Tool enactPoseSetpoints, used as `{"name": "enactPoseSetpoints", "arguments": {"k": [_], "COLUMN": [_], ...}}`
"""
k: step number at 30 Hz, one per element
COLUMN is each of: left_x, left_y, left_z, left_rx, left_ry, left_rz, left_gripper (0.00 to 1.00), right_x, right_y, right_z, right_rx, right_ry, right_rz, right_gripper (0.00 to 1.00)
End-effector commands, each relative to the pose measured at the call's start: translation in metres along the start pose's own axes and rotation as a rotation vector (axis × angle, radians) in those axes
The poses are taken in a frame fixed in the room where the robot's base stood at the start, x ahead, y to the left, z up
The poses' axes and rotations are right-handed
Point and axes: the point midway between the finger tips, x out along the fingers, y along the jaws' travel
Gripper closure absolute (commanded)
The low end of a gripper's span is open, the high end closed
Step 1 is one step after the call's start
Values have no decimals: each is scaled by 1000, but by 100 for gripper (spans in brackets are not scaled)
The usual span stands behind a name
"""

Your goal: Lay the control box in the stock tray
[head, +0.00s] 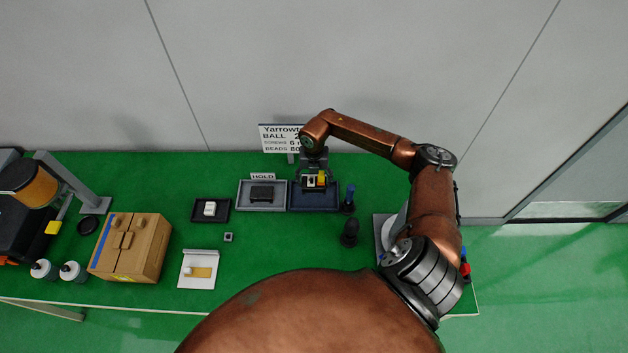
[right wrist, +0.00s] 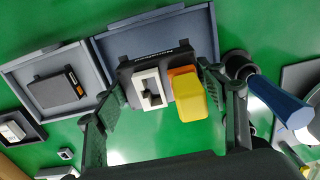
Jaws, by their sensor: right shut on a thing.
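The control box, a black box with a white rocker switch and a yellow and orange button, is in my right gripper (head: 314,174). In the right wrist view the control box (right wrist: 150,86) sits between the two fingers of that gripper. It overlaps the near part of a dark blue tray (right wrist: 110,45), which also shows in the head view (head: 315,209). No tray in view reads as stock; the blue tray is otherwise empty. I cannot tell whether the box touches it. My left gripper is not in view.
A grey tray (head: 242,206) beside the blue one holds a black box (head: 262,193) and has a HOLD sign (head: 263,176). A small black tray (head: 196,218) with a white part is further left. A blue-handled tool (head: 350,192) stands close right. A wooden box (head: 150,250) stands left.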

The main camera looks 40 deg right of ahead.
Motion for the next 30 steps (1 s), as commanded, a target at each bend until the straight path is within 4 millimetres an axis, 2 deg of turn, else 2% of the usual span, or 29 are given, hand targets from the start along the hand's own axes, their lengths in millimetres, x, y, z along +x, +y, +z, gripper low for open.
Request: {"name": "enactPoseSetpoints", "arguments": {"k": [9, 15, 30], "left_x": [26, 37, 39], "left_y": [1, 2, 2], "left_z": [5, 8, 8], "left_rx": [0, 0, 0], "left_ry": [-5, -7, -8], "left_rz": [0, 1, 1], "left_gripper": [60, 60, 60], "right_x": [39, 57, 62], "right_y": [0, 0, 1], "right_z": [0, 0, 0], "right_rx": [-1, -1, -1], "right_ry": [1, 0, -1], "right_rz": [0, 1, 1], "right_gripper": [63, 63, 63]}}
